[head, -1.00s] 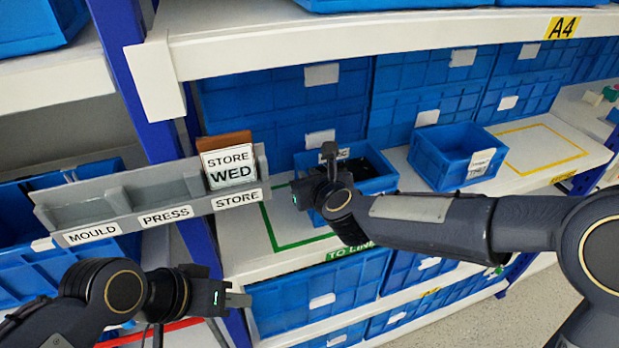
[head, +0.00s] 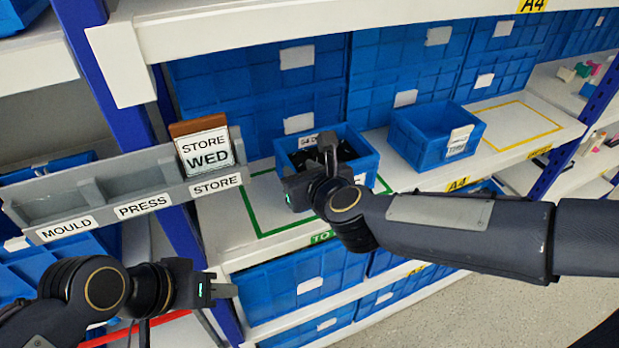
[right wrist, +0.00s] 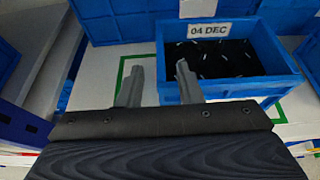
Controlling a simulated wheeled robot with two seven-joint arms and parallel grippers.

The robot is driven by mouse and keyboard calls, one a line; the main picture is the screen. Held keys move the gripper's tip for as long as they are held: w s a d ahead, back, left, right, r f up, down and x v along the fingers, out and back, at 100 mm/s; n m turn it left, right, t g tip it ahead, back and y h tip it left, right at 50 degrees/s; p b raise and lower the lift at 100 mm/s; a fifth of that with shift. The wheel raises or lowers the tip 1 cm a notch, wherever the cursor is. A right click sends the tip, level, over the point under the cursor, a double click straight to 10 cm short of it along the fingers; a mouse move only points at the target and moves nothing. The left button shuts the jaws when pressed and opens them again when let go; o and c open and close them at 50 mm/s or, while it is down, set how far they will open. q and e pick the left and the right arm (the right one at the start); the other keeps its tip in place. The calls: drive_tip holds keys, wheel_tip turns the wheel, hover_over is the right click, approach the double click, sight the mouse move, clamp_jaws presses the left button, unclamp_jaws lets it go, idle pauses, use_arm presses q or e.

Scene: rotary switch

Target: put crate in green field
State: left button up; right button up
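The blue crate (head: 368,160) with black contents stands on the shelf at the right part of the green field (head: 258,235), a green outline on white. Green line shows to its left and right. In the right wrist view the crate (right wrist: 285,88) carries a "04 DEC" label. My right gripper (head: 306,170) is in front of the crate in the head view. In the right wrist view this gripper (right wrist: 158,78) is open and empty, its right finger overlapping the crate's left wall and its left finger outside. Contact is unclear. My left gripper (head: 226,291) is lower left, away from the crate.
A second blue crate (head: 410,150) stands to the right, left of a yellow field (head: 512,128). Stacked blue bins (head: 255,85) back the shelf. A grey card rack (head: 125,190) with a "STORE WED" card (head: 206,153) is at left. A shelf overhangs above.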

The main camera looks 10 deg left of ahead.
drive_tip(key=v, duration=0.4)
drive_tip(key=shift+s+d+r, duration=0.1)
drive_tip(key=shift+s, duration=0.1)
drive_tip(key=s+d+n+g, duration=0.1)
drive_tip(key=s+d+n, duration=0.2)
drive_tip(key=d+n, duration=0.5)
drive_tip(key=s+d+n+g, duration=0.1)
drive_tip(key=s+d+n, duration=0.2)
drive_tip(key=d+n, duration=0.55)
drive_tip(key=s+d+f+n+g+h, duration=0.3)
drive_tip(key=s+d+f+n, duration=0.5)
drive_tip(key=s+d+n, duration=0.3)
drive_tip(key=shift+s+d+f+g+h, duration=0.35)
drive_tip(key=shift+s+d, duration=0.2)
drive_tip(key=shift+s, duration=0.45)
drive_tip(key=shift+a, duration=0.1)
